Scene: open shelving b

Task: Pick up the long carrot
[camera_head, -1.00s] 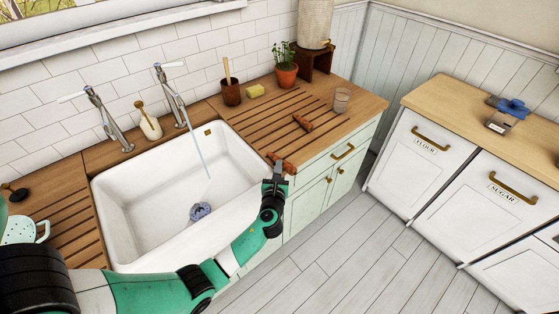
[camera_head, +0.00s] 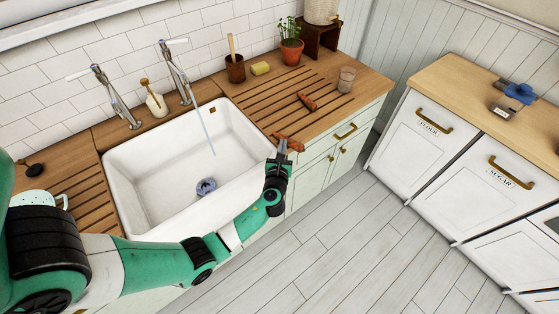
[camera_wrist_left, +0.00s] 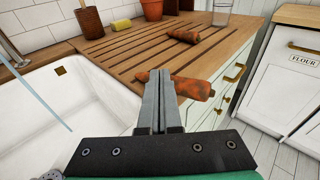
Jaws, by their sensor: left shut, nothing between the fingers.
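The longer carrot (camera_head: 291,143) lies across the front edge area of the slatted wooden counter, right of the sink. It also shows in the left wrist view (camera_wrist_left: 196,88), partly hidden behind the fingers. A shorter carrot (camera_head: 307,101) lies farther back on the counter and shows in the left wrist view (camera_wrist_left: 183,36). My left gripper (camera_head: 281,147) is shut and empty, its fingertips in front of the longer carrot; I cannot tell whether they touch it. In the left wrist view the fingers (camera_wrist_left: 161,75) are pressed together. My right gripper is not in view.
The white sink (camera_head: 135,162) with running water is left of the counter. A glass (camera_head: 346,79), a potted plant (camera_head: 291,50), a yellow sponge (camera_head: 260,68) and a brown pot (camera_head: 235,68) stand farther back. Slats between the two carrots are clear.

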